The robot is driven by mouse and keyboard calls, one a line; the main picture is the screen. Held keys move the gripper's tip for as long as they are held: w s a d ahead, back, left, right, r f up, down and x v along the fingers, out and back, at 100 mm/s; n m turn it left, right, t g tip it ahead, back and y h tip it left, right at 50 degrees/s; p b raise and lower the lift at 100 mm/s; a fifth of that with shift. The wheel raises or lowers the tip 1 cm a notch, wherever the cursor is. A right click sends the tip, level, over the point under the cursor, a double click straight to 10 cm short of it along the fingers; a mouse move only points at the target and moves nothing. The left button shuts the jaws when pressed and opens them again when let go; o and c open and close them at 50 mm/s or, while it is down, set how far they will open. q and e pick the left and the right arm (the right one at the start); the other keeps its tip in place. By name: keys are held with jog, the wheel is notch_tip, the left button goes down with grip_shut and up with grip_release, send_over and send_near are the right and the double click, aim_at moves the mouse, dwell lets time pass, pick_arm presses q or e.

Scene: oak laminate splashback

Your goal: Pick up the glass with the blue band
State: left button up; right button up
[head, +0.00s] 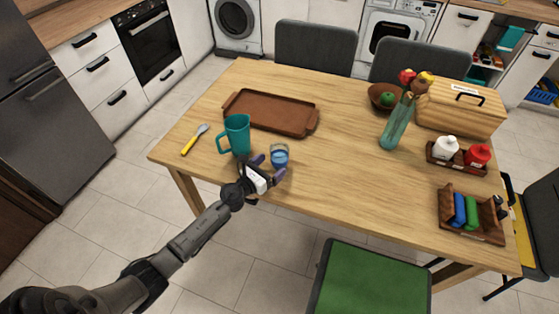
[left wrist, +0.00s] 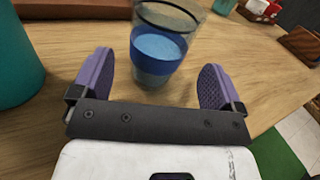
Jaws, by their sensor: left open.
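The glass with the blue band (head: 279,155) stands upright on the wooden table near its front edge, just right of a teal mug. In the left wrist view the glass (left wrist: 160,45) is clear with a blue band and stands ahead of the opening between the fingers. My left gripper (head: 269,167) is open and empty at the table's front edge, close to the glass. In the left wrist view its two purple finger pads (left wrist: 156,82) are spread to either side of the glass, with no visible grip on it. My right gripper does not show.
The teal mug (head: 237,135) stands close on the left, and also in the left wrist view (left wrist: 12,60). A brown tray (head: 250,112) lies behind, and a spatula-like utensil (head: 194,139) at left. A teal bottle vase (head: 395,124) stands further right. The table between is clear.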

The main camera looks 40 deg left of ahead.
aim_at(285, 153)
pick_arm(q)
jog(key=shift+w+d+r+b, duration=0.1)
jog(key=shift+w+b, duration=0.15)
jog(key=shift+w, duration=1.15)
jog(key=shift+w+d+b, duration=0.1)
jog(key=shift+w+b, duration=0.1)
jog(key=shift+w, duration=1.15)
jog(key=shift+a, duration=0.1)
jog(key=shift+c, duration=0.2)
jog(key=c, duration=1.1)
jog(key=shift+r, duration=0.15)
